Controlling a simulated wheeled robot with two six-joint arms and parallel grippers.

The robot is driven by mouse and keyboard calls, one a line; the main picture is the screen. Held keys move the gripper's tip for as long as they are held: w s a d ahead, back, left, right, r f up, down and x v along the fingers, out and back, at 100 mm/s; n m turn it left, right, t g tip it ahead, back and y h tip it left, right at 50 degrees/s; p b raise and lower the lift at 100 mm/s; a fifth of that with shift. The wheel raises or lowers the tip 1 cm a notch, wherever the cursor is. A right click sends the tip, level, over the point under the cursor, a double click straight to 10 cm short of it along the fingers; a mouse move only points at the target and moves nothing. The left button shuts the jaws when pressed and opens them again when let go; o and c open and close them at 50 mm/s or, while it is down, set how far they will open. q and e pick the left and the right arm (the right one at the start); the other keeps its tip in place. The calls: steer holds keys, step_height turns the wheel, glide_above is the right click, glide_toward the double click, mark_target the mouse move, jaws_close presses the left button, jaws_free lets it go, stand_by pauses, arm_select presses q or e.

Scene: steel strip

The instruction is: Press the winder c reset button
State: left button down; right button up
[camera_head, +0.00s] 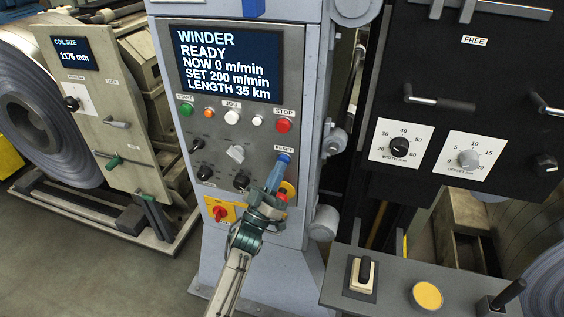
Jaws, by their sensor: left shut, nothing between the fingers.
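The winder panel (244,133) stands upright in the middle. Its screen (224,64) reads WINDER, READY, NOW 0 m/min, SET 200 m/min, LENGTH 35 km. The blue reset button (285,158) is at the panel's right side, under a RESET label. My left gripper (279,168) is shut and empty. It reaches up from below, its tips at the lower edge of the blue button in the picture. I cannot tell whether they touch it. The gripper partly covers a yellow-ringed red control (289,189) below. No letter c is legible. My right gripper is not in view.
The panel also carries a green START button (187,110), a red STOP button (283,126) and a red switch on yellow (220,213). A dark panel with dials (401,146) stands right. A grey ledge (393,284) with controls juts out at lower right.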

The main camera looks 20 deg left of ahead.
arm_select(q)
steer(key=shift+s+p, duration=0.35)
steer(key=shift+s, duration=0.45)
steer(key=s+p, duration=0.2)
steer(key=s, duration=0.3)
steer(key=shift+a, duration=0.1)
steer(key=shift+f, duration=0.1)
stand_by(0.5)
